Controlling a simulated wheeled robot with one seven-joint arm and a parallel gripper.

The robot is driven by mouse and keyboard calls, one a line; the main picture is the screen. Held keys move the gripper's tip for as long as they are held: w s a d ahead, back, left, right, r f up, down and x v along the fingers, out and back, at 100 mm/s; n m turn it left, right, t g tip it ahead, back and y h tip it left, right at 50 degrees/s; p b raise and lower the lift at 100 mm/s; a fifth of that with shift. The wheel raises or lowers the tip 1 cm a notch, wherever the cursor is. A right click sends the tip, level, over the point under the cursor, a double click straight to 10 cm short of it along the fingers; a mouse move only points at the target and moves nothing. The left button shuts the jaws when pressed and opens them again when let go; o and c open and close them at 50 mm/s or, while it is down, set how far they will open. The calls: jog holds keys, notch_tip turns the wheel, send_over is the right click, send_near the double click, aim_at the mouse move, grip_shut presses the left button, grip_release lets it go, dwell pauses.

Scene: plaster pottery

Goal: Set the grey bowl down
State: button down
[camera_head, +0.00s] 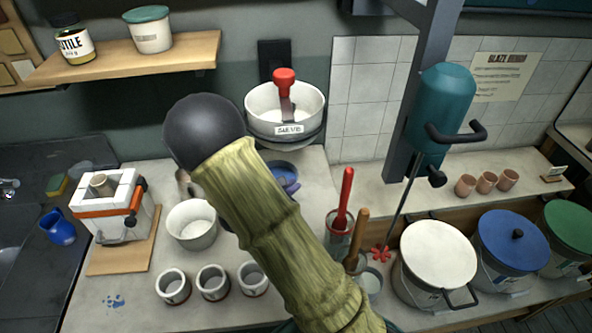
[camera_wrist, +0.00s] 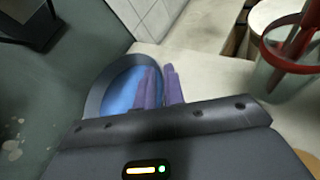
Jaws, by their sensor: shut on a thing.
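The grey bowl (camera_wrist: 93,100), with a blue inside, shows beyond my gripper (camera_wrist: 161,74) in the wrist view. My gripper's purple fingers are shut on the bowl's right-hand rim, one finger inside and one outside. In the head view the bowl (camera_head: 281,167) is at the back of the counter, below the sieve, partly hidden by my arm. My gripper (camera_head: 290,186) shows there as a bit of purple at its near right side. The bowl looks roughly level and low over the counter. I cannot tell whether its base touches the counter, as the base is hidden.
A white sieve bucket (camera_head: 260,107) hangs on the wall just above the bowl. A white bowl (camera_head: 192,238) and several small cups stand to the front left. A jar with a red-handled tool (camera_head: 344,200) stands to the right. Bare counter (camera_head: 316,175) lies right of the bowl.

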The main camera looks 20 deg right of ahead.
jog(key=shift+n+t+y, duration=0.3)
jog(key=shift+n, duration=0.2)
jog(key=s+a+p, duration=0.1)
jog(key=p, duration=0.3)
jog(key=s+a+f+p, duration=0.1)
jog(key=s+p, duration=0.1)
jog(key=p, duration=0.2)
jog(key=s+a+p, duration=0.1)
jog(key=p, duration=0.3)
jog(key=shift+s+f, duration=0.15)
jog(key=shift+s, duration=0.1)
jog(key=shift+s+a, duration=0.15)
jog(key=shift+a, duration=0.05)
